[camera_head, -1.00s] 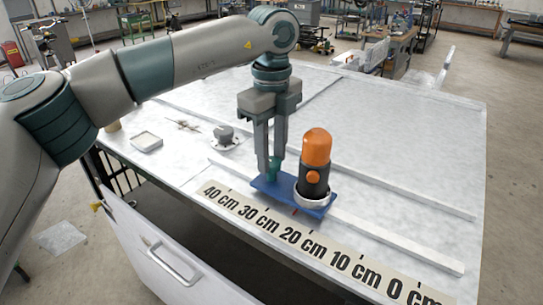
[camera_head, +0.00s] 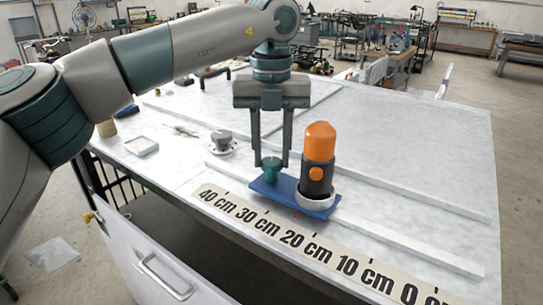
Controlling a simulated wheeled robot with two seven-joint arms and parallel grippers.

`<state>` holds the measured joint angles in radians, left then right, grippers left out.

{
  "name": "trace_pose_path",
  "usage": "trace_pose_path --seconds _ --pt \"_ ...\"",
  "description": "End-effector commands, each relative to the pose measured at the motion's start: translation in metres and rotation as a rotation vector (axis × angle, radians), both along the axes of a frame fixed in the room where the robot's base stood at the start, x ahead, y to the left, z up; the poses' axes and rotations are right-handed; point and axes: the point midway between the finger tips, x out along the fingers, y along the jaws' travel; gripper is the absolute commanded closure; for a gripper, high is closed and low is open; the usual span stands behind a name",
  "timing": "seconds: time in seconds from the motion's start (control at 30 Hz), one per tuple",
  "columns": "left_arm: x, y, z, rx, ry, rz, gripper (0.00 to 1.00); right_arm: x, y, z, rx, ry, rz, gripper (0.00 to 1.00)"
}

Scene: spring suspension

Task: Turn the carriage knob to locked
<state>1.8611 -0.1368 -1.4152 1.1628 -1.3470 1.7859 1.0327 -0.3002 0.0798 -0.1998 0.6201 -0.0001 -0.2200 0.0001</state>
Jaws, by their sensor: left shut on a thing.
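The green carriage knob (camera_head: 271,169) stands upright near the left end of the blue carriage plate (camera_head: 293,194). My left gripper (camera_head: 271,162) points straight down over the plate, with one finger on each side of the knob, shut on it. The knob's top shows between the fingers. An orange and black cylinder (camera_head: 318,160) with an orange side button stands in a white ring on the right part of the plate. The knob's locked or unlocked marks cannot be made out. My right gripper is not in view.
The carriage sits by a long light rail (camera_head: 405,238), behind a centimetre scale (camera_head: 297,239). A grey knob on a round white base (camera_head: 222,141) and a small white tray (camera_head: 141,146) lie to the left. The table's right side (camera_head: 420,150) is mostly clear.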

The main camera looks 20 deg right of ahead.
Motion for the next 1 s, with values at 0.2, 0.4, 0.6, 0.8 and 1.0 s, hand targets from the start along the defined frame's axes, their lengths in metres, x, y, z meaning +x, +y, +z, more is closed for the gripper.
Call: trace_pose_path --seconds 0.2,0.4,0.6,0.8,1.0 --pt "0.000 0.000 0.000 -0.002 -0.002 -0.206 0.90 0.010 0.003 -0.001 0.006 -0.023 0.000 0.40" --pt "0.000 0.000 0.001 -0.002 -0.002 -0.381 0.90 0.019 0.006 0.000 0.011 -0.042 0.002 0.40" --pt "0.000 0.000 0.001 -0.001 -0.002 -0.514 0.90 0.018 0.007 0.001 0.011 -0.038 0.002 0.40" --pt "0.000 0.000 0.001 -0.001 -0.002 -0.586 0.90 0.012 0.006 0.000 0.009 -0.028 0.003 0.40" --pt "0.000 0.000 0.001 -0.001 -0.002 -0.610 0.90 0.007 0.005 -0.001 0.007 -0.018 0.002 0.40"
